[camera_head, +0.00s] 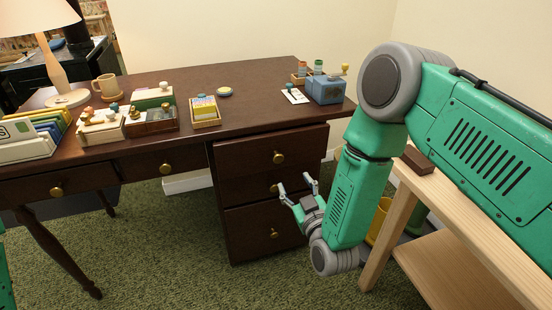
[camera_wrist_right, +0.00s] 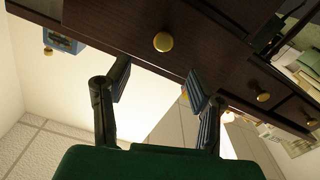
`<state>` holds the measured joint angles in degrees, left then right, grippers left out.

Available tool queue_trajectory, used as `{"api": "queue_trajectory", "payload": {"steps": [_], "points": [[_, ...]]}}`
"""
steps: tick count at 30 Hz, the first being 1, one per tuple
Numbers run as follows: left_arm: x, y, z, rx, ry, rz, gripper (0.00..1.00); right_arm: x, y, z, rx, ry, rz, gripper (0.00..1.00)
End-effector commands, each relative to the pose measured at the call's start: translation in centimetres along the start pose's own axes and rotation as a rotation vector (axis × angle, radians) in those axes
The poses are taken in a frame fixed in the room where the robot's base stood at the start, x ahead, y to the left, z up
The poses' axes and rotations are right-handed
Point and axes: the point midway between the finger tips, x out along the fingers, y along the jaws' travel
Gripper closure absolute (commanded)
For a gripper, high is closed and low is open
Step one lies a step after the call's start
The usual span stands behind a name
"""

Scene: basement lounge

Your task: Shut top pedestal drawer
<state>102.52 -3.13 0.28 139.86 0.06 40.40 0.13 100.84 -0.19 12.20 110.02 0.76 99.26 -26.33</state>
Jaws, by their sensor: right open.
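The dark wood desk (camera_head: 252,105) has a pedestal with three stacked drawers on its right. The top pedestal drawer (camera_head: 240,152), with a round brass knob (camera_head: 279,157), stands out past the drawers below it. My right gripper (camera_head: 297,188) is open and empty, in front of the middle drawer and below the top drawer's knob. In the right wrist view the spread fingers (camera_wrist_right: 158,84) point up toward a dark drawer front with a brass knob (camera_wrist_right: 163,42), with no contact visible. My left gripper is not in view; only a bit of my left arm shows at the left edge.
A wooden shelf stand (camera_head: 425,192) stands right of the pedestal, close to my right arm. A blue sharpener (camera_head: 326,88), boxes, a mug (camera_head: 107,86) and a lamp (camera_head: 50,55) stand on the desktop. Green carpet (camera_head: 180,240) is clear in front.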

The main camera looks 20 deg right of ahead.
Motion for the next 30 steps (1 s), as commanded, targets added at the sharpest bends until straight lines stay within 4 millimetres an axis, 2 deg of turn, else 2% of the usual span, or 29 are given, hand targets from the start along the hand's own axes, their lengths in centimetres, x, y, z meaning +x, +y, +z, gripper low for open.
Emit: {"api": "queue_trajectory", "payload": {"steps": [9,15,21,29,30], "points": [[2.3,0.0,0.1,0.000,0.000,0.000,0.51,7.0,-0.8,-0.2,-0.010,0.005,-0.001,0.51],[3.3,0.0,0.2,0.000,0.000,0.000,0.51,10.2,-0.6,-0.2,-0.009,0.004,-0.002,0.51],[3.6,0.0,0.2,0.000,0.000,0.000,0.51,11.6,-0.3,-0.1,-0.005,0.002,-0.003,0.51],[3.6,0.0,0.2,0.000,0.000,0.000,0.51,11.7,-0.6,-0.4,-0.010,0.002,-0.004,0.51],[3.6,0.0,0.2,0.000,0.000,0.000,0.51,11.7,-0.6,-0.4,-0.010,0.002,-0.004,0.54]]}}
